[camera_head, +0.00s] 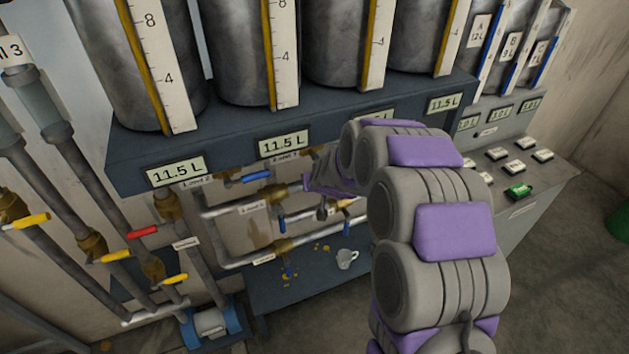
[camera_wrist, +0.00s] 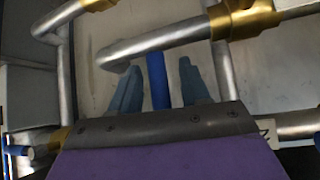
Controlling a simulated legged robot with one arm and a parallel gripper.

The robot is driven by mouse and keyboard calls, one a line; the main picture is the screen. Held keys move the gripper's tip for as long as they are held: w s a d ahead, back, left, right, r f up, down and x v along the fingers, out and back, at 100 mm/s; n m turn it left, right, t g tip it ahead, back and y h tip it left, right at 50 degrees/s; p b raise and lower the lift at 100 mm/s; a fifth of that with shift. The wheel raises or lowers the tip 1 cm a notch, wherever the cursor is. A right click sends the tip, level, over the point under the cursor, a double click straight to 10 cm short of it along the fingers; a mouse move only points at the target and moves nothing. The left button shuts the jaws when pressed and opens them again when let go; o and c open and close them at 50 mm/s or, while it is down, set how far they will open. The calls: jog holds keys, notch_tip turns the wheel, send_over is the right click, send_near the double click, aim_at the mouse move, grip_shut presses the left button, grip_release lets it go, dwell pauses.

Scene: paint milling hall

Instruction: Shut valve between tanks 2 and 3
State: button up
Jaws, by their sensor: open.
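In the wrist view, my gripper (camera_wrist: 157,72) is open, with a blue-grey finger on each side of a blue valve handle (camera_wrist: 157,80). Gaps show between the handle and both fingers. The handle's lower end is hidden behind the gripper body. In the head view, my arm reaches under the tank shelf to the pipes, and the fingers are too small to make out. Several metal tanks with level scales (camera_head: 281,50) stand on the shelf. I cannot read which tanks the gripped-around handle serves.
Grey pipes (camera_wrist: 150,42) and a brass fitting (camera_wrist: 245,18) run close above the fingers. Other blue handles (camera_head: 256,176), a red handle (camera_head: 142,232) and yellow handles (camera_head: 30,221) sit to the left. A white mug (camera_head: 347,259) stands below. A button console (camera_head: 540,180) is at right.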

jog(key=p+v, duration=0.1)
jog(key=v, duration=1.4)
jog(key=shift+s+r, duration=0.2)
jog(key=shift+r, duration=0.15)
jog(key=s+d+g+b, duration=0.1)
jog(key=s+d+g, duration=0.2)
jog(key=s, duration=1.6)
jog(key=s+d+f+m+g+h+b, duration=0.1)
jog(key=s+d+g, duration=0.2)
jog(key=s, duration=1.6)
jog(key=g, duration=0.4)
jog(key=shift+g+b, duration=0.35)
jog(key=shift+g, duration=0.05)
